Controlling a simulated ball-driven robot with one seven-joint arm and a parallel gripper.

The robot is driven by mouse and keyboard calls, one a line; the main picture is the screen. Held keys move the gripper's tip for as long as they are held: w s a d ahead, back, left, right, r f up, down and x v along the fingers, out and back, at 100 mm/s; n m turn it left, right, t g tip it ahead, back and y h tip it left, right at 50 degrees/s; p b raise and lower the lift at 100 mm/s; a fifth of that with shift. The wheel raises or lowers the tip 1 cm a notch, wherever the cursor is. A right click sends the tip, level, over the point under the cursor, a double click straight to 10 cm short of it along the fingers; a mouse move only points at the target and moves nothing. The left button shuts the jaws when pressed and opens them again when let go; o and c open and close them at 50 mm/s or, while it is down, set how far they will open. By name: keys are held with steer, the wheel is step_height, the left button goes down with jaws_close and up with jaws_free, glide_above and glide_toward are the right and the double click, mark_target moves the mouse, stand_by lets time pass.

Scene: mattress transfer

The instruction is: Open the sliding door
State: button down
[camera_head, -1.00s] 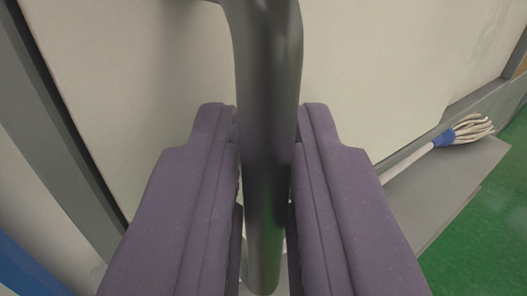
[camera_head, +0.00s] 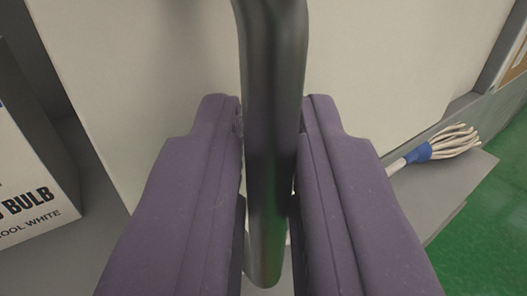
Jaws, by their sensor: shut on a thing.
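The sliding door (camera_head: 180,70) is a pale, off-white panel that fills the upper middle of the view. Its dark, rounded metal bar handle (camera_head: 272,80) runs down the middle of the picture. My gripper (camera_head: 271,125) has two purple fingers, one on each side of the handle, and is shut on it. The door's left edge shows, with an opening to the left of it. The finger contact low on the handle is partly hidden.
Left of the door edge, a box with "BULB" and "COOL WHITE" lettering (camera_head: 30,160) stands on a grey surface. At right, a mop with a blue collar (camera_head: 418,153) and white strands lies on a grey ledge (camera_head: 445,185). Green floor (camera_head: 495,215) is beyond it.

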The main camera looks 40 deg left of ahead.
steer(key=w+p, duration=0.1)
steer(key=w, duration=0.1)
steer(key=w+d, duration=0.1)
steer(key=w, duration=0.1)
steer(key=w+d+p, duration=0.1)
steer(key=w, duration=0.2)
steer(key=shift+d+p, duration=0.2)
steer(key=shift+p, duration=0.1)
steer(key=c, duration=1.3)
jaws_free()
steer(key=shift+s, duration=0.1)
steer(key=b, duration=0.6)
glide_toward(373, 61)
steer(key=v, duration=0.3)
steer(key=shift+c, duration=0.2)
